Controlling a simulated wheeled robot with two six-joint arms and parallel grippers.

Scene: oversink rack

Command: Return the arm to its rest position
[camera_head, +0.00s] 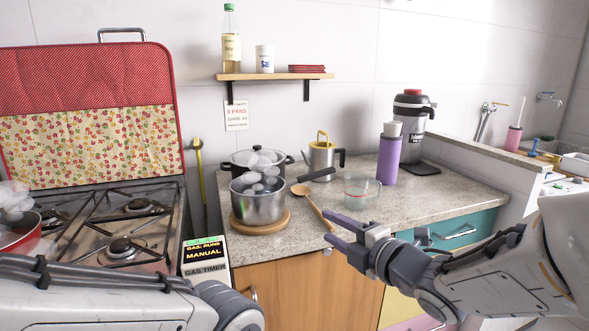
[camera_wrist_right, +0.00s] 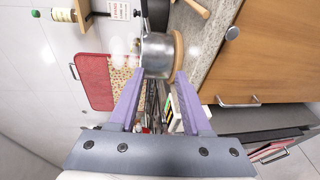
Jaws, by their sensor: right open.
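My right arm (camera_head: 490,275) comes in from the right in the head view. Its gripper (camera_head: 342,231) has purple fingers spread apart and empty, in front of the counter's front edge, right of the steaming pot. In the right wrist view, the two purple fingers of the right gripper (camera_wrist_right: 153,82) are apart, with the metal pot (camera_wrist_right: 158,55) seen beyond and between their tips, not held. My left arm (camera_head: 110,295) lies across the lower left of the head view. Its gripper is out of the picture.
The steaming metal pot (camera_head: 258,204) stands on a round wooden board (camera_head: 260,227) on the counter (camera_head: 415,200). A gas stove (camera_head: 105,235) with a red pan (camera_head: 22,240) is at left. Space before the cabinets is clear.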

